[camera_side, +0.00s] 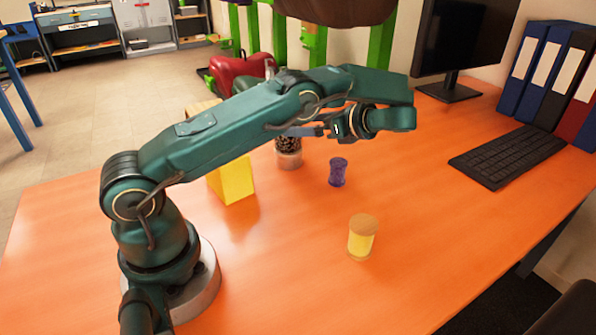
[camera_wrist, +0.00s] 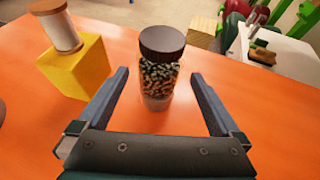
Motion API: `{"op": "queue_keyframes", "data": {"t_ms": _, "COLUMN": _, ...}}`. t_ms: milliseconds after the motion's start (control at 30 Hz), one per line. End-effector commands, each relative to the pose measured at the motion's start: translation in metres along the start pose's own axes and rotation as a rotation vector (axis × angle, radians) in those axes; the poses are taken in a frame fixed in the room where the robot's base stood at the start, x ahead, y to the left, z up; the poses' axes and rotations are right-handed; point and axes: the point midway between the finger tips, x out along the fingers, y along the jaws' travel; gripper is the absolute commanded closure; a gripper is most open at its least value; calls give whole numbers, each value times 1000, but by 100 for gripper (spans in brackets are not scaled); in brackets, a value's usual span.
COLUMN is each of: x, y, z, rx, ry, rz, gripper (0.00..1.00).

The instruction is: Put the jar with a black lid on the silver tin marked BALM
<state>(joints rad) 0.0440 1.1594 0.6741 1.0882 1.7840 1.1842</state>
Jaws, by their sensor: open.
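The jar with a black lid (camera_wrist: 160,68) is upright and filled with dark and pale speckled pieces. It stands on a short, pale grey base (camera_wrist: 157,103) that looks like the silver tin; no BALM marking is readable. In the side view the jar (camera_side: 288,146) and the pale base (camera_side: 290,161) are at the far part of the table, the lid hidden behind my arm. My gripper (camera_wrist: 160,74) is open, one finger on each side of the jar, with orange table visible between each finger and the jar. In the side view my gripper (camera_side: 303,131) is at the jar's upper part.
A yellow block (camera_wrist: 77,67) with a white spool (camera_wrist: 62,32) on it stands left of the jar. A keyboard (camera_side: 505,153) lies right. The front table is clear.

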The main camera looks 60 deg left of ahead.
Motion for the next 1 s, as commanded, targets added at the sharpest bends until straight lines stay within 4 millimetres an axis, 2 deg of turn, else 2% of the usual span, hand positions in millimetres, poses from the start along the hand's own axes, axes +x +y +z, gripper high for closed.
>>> {"op": "queue_keyframes", "data": {"t_ms": 133, "x": -14, "y": -1, "z": 0, "rx": 0, "ry": -1, "rz": -2, "gripper": 0}}
{"op": "queue_keyframes", "data": {"t_ms": 367, "x": -24, "y": 0, "z": 1, "rx": -4, "ry": 7, "rz": -3, "gripper": 0}}
{"op": "queue_keyframes", "data": {"t_ms": 567, "x": -37, "y": 3, "z": 17, "rx": -92, "ry": 122, "rz": -41, "gripper": 0}}
{"op": "queue_keyframes", "data": {"t_ms": 767, "x": -59, "y": 26, "z": 37, "rx": -279, "ry": 356, "rz": -76, "gripper": 0}}
{"op": "queue_keyframes", "data": {"t_ms": 1000, "x": -85, "y": 74, "z": 48, "rx": -535, "ry": 656, "rz": -45, "gripper": 0}}
